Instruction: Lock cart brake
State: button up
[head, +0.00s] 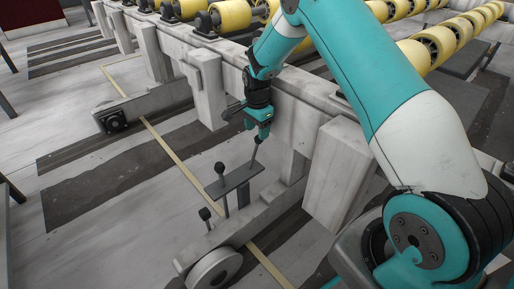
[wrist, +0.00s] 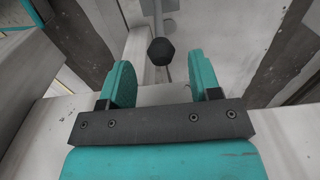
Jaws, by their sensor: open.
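In the head view, several thin levers stand on a low grey frame. One black-knobbed lever (head: 220,168) rises beside a dark flat plate (head: 236,180), and a shorter one (head: 204,213) stands nearer. A third lever rod (head: 256,150) leans up to my gripper (head: 263,130), which hides its top. In the wrist view, my gripper (wrist: 162,80) is open with its teal fingers apart. A black knob (wrist: 161,52) lies just beyond the fingertips, about centred between them, with its thin rod behind. I cannot tell which lever is the cart brake.
A grey conveyor frame (head: 210,95) with yellow rollers (head: 230,15) runs behind my gripper. A wheel (head: 213,268) is at the low frame's near end, and a dark wheel (head: 112,118) farther left. A yellow floor line (head: 175,155) crosses the open floor at left.

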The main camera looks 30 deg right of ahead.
aim_at(257, 136)
notch_tip(257, 136, down, 6)
jog(key=shift+f+b, duration=0.1)
jog(key=shift+b, duration=0.7)
grip_shut()
